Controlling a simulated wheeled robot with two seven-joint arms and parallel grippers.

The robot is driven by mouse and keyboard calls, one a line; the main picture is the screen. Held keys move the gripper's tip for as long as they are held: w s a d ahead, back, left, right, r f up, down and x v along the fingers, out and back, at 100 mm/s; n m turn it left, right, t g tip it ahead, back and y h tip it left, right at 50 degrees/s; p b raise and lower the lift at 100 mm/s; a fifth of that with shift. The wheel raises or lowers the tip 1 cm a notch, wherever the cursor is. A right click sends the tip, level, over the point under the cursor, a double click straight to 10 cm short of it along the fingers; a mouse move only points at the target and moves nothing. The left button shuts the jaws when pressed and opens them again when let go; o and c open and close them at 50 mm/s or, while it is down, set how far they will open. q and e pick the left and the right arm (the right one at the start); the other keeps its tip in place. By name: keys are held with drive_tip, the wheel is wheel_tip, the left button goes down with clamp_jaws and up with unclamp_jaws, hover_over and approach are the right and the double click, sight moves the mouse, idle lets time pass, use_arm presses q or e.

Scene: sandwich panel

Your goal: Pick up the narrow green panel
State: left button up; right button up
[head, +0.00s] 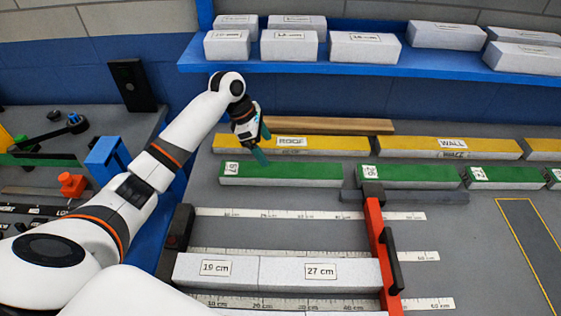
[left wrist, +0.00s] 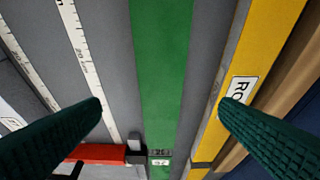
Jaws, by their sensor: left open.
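A row of green-topped panels with white sides lies on the grey table in the head view. The longest green panel (head: 285,174) has a label at its left end that seems to read 57. Shorter green panels (head: 420,177) (head: 510,177) lie to its right. My left gripper (head: 262,143) is open and empty above and behind the longest one. In the left wrist view my open left gripper (left wrist: 160,103) has its dark green fingers on either side of a green panel (left wrist: 162,60), with the panel between them and apart from both. My right gripper is not in view.
Yellow panels (head: 330,143) marked ROOF and WALL lie just behind the green row, with a wooden strip (head: 330,125) beyond. A measuring jig with a red bar (head: 376,240), rulers and white blocks (head: 216,270) stands in front. White blocks sit on a blue shelf (head: 420,62).

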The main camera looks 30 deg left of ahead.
use_arm(q)
hover_over(281, 169)
drive_tip(key=s+a, duration=0.2)
wheel_tip(281, 169, down, 5)
drive_tip(key=shift+r, duration=0.15)
drive_tip(key=shift+w+x, duration=0.2)
drive_tip(key=shift+x, duration=1.3)
drive_tip(key=shift+w+x, duration=0.25)
drive_tip(key=shift+x, duration=1.3)
drive_tip(key=shift+a+r, duration=0.1)
drive_tip(key=shift+r, duration=0.05)
drive_tip(key=c, duration=1.2)
